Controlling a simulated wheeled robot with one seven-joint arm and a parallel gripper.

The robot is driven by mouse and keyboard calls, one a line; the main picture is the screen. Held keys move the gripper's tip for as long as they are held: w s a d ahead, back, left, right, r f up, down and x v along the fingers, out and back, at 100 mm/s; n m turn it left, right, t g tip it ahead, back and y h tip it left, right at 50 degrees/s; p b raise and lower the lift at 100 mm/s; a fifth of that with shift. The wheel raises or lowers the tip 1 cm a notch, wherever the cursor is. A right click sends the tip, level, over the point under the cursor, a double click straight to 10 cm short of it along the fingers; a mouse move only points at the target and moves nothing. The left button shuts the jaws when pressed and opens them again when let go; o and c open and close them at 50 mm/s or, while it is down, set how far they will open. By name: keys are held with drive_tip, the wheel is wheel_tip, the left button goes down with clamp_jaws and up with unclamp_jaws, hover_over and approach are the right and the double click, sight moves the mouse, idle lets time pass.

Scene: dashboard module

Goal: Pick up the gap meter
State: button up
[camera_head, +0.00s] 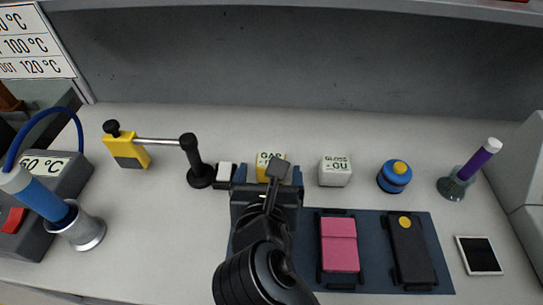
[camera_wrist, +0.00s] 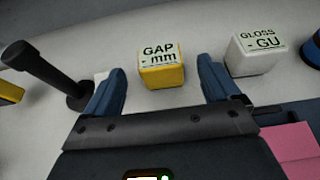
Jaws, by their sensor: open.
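The gap meter is a small yellow block with a white label reading "GAP - mm". In the wrist view the gap meter (camera_wrist: 161,68) stands on the light bench between and just beyond my gripper's blue fingertips. My gripper (camera_wrist: 158,82) is open and empty, with one finger on each side of the block and a gap on both sides. In the head view the gap meter (camera_head: 265,163) shows only partly, as my arm and gripper (camera_head: 266,178) cover its lower part.
Right of it stands a white gloss meter (camera_head: 335,171), then a blue and yellow round item (camera_head: 395,176). A black post (camera_head: 199,175) with a rod stands close on the left. A dark mat (camera_head: 375,222) holds a pink block (camera_head: 339,245) and a black device (camera_head: 408,250).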

sight(271, 153)
drive_tip(key=x, duration=0.7)
drive_tip(key=shift+w+r, duration=0.1)
drive_tip(key=shift+r, duration=0.15)
drive_tip(key=c, duration=1.1)
drive_tip(key=shift+r, duration=0.1)
drive_tip(key=shift+c, duration=0.2)
